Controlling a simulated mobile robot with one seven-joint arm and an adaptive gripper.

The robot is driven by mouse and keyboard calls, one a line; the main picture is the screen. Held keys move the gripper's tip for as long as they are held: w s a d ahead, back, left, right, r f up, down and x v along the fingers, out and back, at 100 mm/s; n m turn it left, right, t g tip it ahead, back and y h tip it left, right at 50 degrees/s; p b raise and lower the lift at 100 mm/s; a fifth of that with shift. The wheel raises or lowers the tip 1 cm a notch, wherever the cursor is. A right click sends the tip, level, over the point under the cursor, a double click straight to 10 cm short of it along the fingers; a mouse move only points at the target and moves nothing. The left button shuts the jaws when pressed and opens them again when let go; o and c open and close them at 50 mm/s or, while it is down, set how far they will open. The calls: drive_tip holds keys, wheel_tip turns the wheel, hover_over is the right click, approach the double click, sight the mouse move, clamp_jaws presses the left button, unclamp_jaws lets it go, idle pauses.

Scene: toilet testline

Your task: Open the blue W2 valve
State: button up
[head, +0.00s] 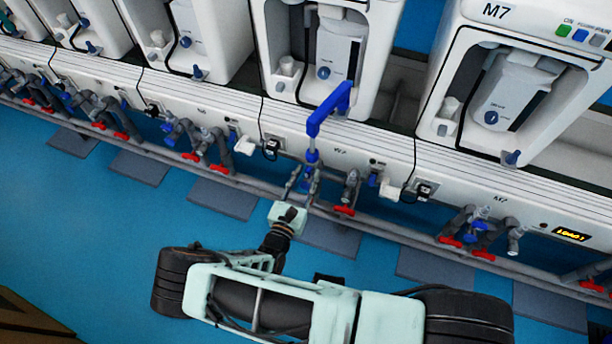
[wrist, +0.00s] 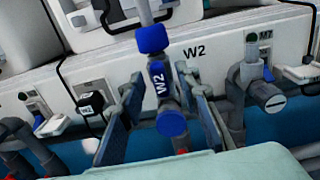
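The blue W2 valve (wrist: 158,85) stands on the pipe in front of the white W2 panel, with "W2" printed on its blue body. A blue round part (wrist: 171,122) shows below the label and a blue collar (wrist: 152,38) above it. In the head view its large blue lever (head: 330,108) rises up and to the right. My gripper (wrist: 165,122) is open, one finger on each side of the valve's lower part, with gaps visible between. In the head view my gripper (head: 303,182) is at the pipe, below the lever; contact there is too small to tell.
A grey pipe fitting (wrist: 262,92) stands right of the valve, and a black plug (wrist: 92,105) is on the left. Red handles (head: 344,210) line the low pipe. The M7 unit (head: 500,85) stands to the right. The blue floor (head: 100,230) in front is mostly clear.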

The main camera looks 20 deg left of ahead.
drive_tip(key=s, duration=1.2)
drive_tip(key=shift+a, duration=0.45)
